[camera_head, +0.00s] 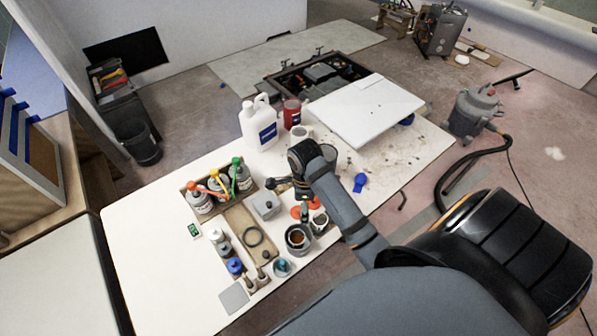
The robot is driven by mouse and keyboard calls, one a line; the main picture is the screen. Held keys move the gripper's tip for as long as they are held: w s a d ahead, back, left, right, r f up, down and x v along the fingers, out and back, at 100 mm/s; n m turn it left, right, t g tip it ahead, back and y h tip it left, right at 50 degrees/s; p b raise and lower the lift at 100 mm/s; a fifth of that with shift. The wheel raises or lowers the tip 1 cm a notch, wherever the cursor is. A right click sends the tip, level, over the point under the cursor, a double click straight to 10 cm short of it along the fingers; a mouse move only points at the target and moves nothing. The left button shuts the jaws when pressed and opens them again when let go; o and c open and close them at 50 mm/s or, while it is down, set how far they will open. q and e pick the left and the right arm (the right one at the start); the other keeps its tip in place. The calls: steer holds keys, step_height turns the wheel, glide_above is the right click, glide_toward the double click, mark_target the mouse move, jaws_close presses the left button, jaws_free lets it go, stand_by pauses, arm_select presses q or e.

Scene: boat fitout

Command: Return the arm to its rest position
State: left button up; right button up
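One arm (345,210) reaches in from the lower right over the white table (150,240). Its gripper, my right one (276,184), hangs above the middle of the table, close to a small grey box (266,204). The fingers are small and dark here, so I cannot tell how far they are apart. No held object stands out. My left gripper is not in view.
Left of the gripper stands a tray of bottles with red, yellow and green tops (222,186). Metal cups (299,238) and orange discs (313,204) lie close below. Behind are a white jug (259,128), a red can (291,113) and a white panel (366,108).

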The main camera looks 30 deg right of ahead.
steer(key=s+r+n+t, duration=0.2)
steer(key=s+n, duration=0.2)
steer(key=n, duration=0.9)
steer(key=s+r+n+t, duration=0.15)
steer(key=s+n, duration=0.35)
steer(key=n, duration=0.7)
step_height(320, 180, down, 34)
steer(key=s+d+g+h+b, duration=0.1)
steer(key=s+d+b, duration=0.1)
steer(key=b, duration=0.5)
steer(key=s+d+f+g+b, duration=0.1)
steer(key=s+f+b, duration=0.5)
steer(key=s+f, duration=1.2)
step_height(320, 180, down, 4)
steer(key=shift+s+f, duration=0.1)
steer(key=shift+s, duration=0.2)
